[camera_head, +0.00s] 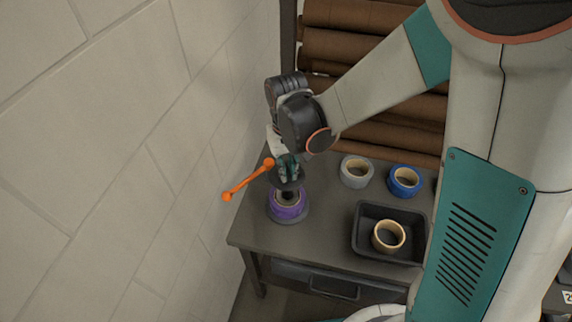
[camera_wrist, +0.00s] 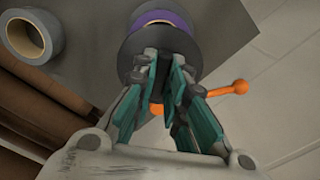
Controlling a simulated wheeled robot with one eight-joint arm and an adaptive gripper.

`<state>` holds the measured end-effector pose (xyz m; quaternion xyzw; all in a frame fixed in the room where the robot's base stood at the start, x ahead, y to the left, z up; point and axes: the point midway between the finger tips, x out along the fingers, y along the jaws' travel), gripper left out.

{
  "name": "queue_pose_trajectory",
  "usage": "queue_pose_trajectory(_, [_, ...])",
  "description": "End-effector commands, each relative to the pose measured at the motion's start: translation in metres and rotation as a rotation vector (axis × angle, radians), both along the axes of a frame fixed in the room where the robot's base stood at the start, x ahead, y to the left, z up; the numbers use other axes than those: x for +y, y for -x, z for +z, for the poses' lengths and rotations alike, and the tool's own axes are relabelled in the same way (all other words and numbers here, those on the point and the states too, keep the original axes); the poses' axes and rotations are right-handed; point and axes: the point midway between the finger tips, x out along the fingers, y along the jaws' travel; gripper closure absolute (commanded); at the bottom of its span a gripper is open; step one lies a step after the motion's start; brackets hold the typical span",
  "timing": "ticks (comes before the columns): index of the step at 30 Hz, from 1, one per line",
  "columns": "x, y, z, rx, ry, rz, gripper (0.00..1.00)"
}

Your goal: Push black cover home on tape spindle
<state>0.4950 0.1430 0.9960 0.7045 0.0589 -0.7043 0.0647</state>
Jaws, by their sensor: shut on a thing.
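The black cover (camera_head: 289,184) is a dark disc just above the purple tape roll (camera_head: 288,207) in the head view. My gripper (camera_head: 288,169) is shut on the top of the cover, from above. The purple roll sits on a round grey base (camera_head: 297,219), and its light core shows below the cover, so the cover looks apart from it. In the wrist view the cover (camera_wrist: 131,50) lies past the fingertips (camera_wrist: 162,72) and hides much of the purple roll (camera_wrist: 178,19). The spindle itself is hard to make out.
An orange rod with ball ends (camera_head: 246,181) is close left of the cover; its attachment is unclear. Grey (camera_head: 343,173) and blue (camera_head: 391,184) tape rolls stand right on the table (camera_head: 330,215). A black tray (camera_head: 361,249) holds a tan roll (camera_head: 377,242). A block wall (camera_head: 150,160) is left.

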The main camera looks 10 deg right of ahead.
Motion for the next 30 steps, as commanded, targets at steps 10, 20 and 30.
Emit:
queue_pose_trajectory(10, [0.001,0.000,-0.019,0.000,0.000,0.000,1.00])
queue_pose_trajectory(20, [0.000,0.000,-0.048,0.000,0.000,0.000,1.00])
queue_pose_trajectory(30, [0.000,0.000,-0.077,0.000,0.000,0.000,1.00])
